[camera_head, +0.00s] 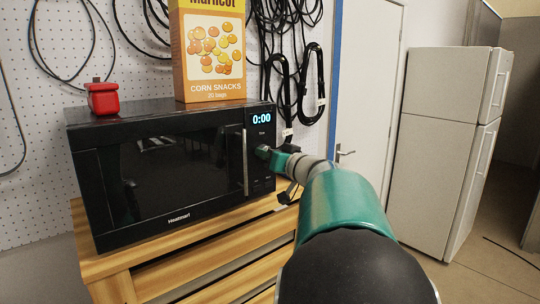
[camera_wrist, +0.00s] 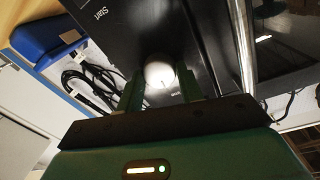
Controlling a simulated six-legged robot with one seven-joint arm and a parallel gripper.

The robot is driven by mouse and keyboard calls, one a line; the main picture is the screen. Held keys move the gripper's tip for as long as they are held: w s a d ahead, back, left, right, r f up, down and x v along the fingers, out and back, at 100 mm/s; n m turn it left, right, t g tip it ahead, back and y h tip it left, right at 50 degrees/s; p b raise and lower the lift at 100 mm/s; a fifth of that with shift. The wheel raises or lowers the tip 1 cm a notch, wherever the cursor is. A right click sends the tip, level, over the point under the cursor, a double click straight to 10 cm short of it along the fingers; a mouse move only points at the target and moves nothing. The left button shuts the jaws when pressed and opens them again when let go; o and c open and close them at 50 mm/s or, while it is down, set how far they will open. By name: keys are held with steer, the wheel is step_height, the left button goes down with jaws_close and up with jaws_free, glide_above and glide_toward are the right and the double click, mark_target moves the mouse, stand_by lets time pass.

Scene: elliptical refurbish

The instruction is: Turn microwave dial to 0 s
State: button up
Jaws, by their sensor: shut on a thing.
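The black microwave (camera_head: 165,180) stands on a wooden slatted table. Its display (camera_head: 261,118) at the upper right reads 0:00. My gripper (camera_head: 268,152) is at the control panel just below the display, and my green arm reaches in from the lower right. In the wrist view the round, bright dial (camera_wrist: 159,73) sits between the two fingers of my gripper (camera_wrist: 160,88), which are shut on it. The dial is hidden behind the gripper in the head view. The panel (camera_wrist: 110,25) shows the word "Start" in the wrist view.
An orange corn snacks box (camera_head: 211,50) and a small red object (camera_head: 102,98) stand on the microwave. The vertical door handle (camera_head: 245,162) is just left of the panel. Cables (camera_head: 290,60) hang on the pegboard behind. A fridge (camera_head: 440,150) stands at right.

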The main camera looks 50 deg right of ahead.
steer(key=shift+n, duration=0.6)
steer(key=o, duration=1)
steer(key=s, duration=0.4)
steer(key=s+a, duration=0.1)
steer(key=s, duration=0.4)
steer(key=s+a, duration=0.1)
steer(key=s, duration=0.3)
steer(key=shift+s+a, duration=0.25)
steer(key=shift+s, duration=0.05)
